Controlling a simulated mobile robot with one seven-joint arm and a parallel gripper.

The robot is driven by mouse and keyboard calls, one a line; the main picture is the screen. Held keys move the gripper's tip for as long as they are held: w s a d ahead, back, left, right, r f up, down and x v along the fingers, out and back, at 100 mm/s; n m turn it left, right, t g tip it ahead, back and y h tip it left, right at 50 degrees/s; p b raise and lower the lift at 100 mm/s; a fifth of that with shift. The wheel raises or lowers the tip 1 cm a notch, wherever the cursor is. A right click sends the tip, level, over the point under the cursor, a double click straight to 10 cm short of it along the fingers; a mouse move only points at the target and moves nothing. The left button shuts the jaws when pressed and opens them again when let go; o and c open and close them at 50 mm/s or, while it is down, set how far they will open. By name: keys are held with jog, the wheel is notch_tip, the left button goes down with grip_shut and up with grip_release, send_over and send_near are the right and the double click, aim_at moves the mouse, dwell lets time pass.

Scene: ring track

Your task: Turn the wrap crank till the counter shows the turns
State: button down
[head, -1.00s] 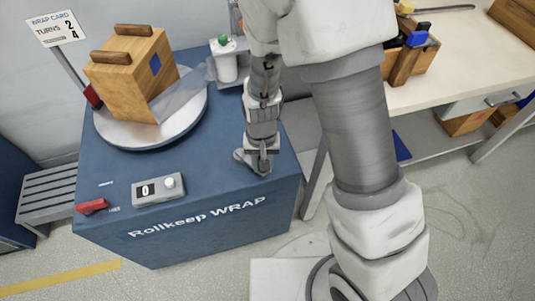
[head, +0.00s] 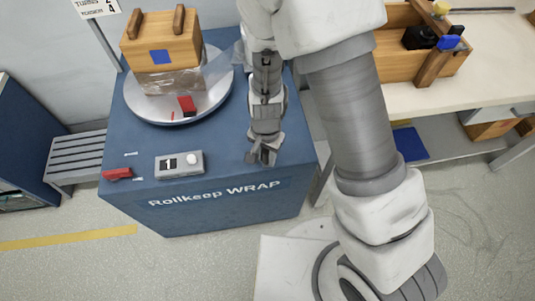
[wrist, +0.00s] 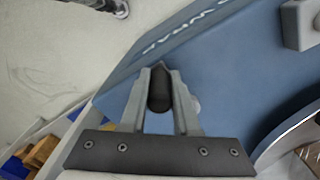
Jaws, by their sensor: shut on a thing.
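My gripper (head: 262,155) is at the front right corner of the blue wrap machine's top (head: 225,130). In the wrist view it is shut on the dark crank knob (wrist: 160,90), which sits between the fingers. The crank arm is mostly hidden. The counter (head: 180,164) on the front of the top appears to show 1, though small. A wooden crate (head: 160,40) stands on the round turntable (head: 215,100), with clear film (head: 170,80) around its lower part and stretched to the right.
A red switch (head: 117,174) is at the front left of the machine top. A white bench (head: 430,95) with a wooden tray (head: 395,62) is on the right. A slatted grey bench (head: 75,160) stands left. Floor in front is open.

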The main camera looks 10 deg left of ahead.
jog(key=shift+w+a, duration=0.1)
jog(key=shift+a, duration=0.05)
jog(key=c, duration=0.6)
grip_release()
jog(key=shift+c, duration=0.2)
notch_tip(320, 180, up, 18)
jog(key=p, duration=0.6)
jog(key=shift+f, duration=0.25)
